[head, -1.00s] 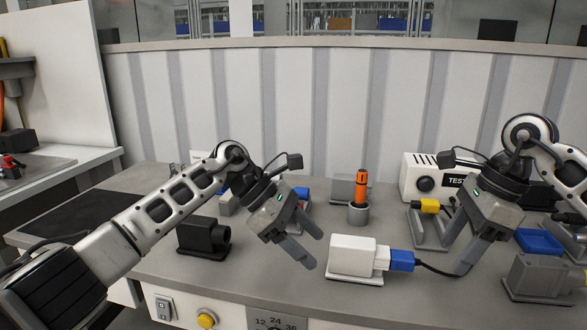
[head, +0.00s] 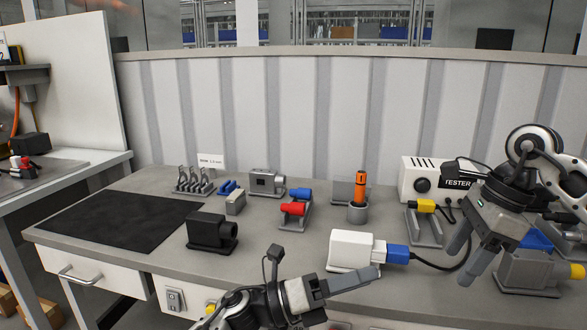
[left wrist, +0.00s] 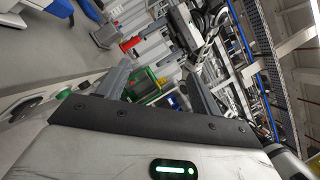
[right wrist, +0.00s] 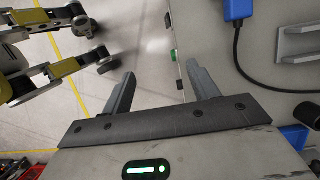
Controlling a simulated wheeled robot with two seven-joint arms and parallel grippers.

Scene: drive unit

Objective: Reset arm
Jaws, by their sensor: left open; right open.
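My left gripper (head: 352,282) is low at the front edge of the bench in the head view. It points right, is seen side-on, and holds nothing. In the left wrist view its two fingers (left wrist: 156,82) stand apart, with a tilted, blurred background of equipment beyond. My right gripper (head: 461,264) hangs fingers down at the right of the bench, in front of the tester, open and empty. In the right wrist view its fingers (right wrist: 160,78) are apart, with the bench edge and floor below. Part of my left arm is out of the head view.
A white box (head: 350,250) with a blue plug (head: 398,254) and black cable lies between my grippers. Behind stand an orange tool (head: 360,186) in a grey cup, a red connector (head: 292,209), a black block (head: 207,230) and the tester (head: 420,172). The black mat (head: 110,222) is clear.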

